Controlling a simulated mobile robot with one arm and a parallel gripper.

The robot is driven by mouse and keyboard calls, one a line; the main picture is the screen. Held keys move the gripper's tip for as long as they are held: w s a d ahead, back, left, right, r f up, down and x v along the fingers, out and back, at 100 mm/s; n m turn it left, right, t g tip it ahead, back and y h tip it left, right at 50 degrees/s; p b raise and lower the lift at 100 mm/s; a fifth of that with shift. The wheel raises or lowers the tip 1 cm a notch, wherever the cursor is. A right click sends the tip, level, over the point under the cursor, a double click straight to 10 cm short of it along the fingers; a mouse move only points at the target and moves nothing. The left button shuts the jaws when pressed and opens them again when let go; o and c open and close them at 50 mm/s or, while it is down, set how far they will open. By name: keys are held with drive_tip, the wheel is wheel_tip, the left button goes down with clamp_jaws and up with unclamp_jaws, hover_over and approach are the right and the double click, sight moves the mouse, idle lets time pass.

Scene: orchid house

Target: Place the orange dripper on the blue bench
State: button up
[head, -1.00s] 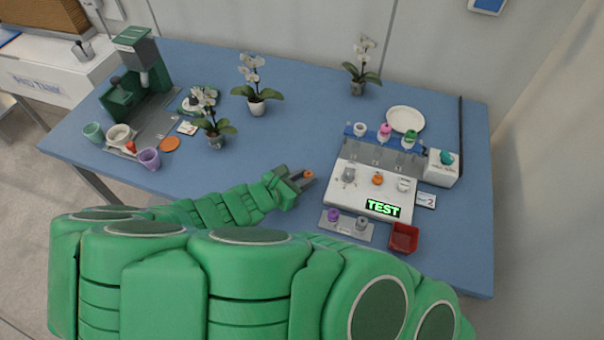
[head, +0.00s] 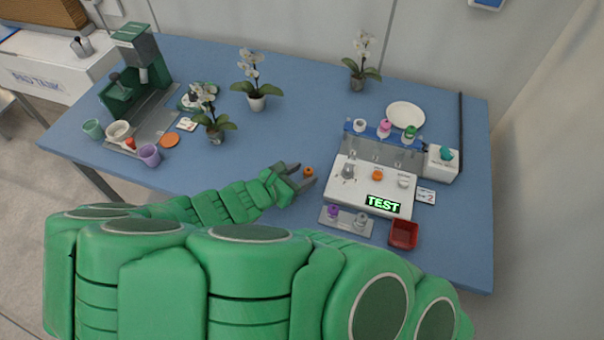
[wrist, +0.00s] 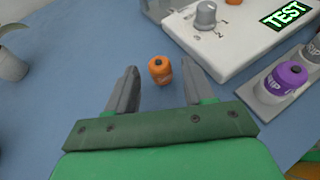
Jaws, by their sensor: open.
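The orange dripper (head: 308,171) stands upright on the blue bench (head: 290,135), left of the white test station. It also shows in the wrist view (wrist: 160,69), between and just past the tips of my open fingers. My gripper (head: 299,174) is open, with its fingers low near the bench, and nothing is gripped. In the wrist view my gripper (wrist: 162,82) has one finger on each side of the dripper, with a gap on both sides.
The white test station (head: 368,188) with knobs stands to the right. A grey tray (head: 346,229) with purple and grey drippers and a red bin (head: 404,235) are in front of it. Potted orchids (head: 257,98) stand behind. Bench left of the dripper is clear.

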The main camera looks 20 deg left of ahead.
drive_tip(key=s+a, duration=0.2)
drive_tip(key=s, duration=0.1)
drive_tip(key=s+a, duration=0.1)
drive_tip(key=s, duration=0.3)
drive_tip(key=s+a, duration=0.2)
drive_tip(key=s, duration=0.2)
drive_tip(key=shift+a+r, duration=0.1)
drive_tip(key=shift+a, duration=0.25)
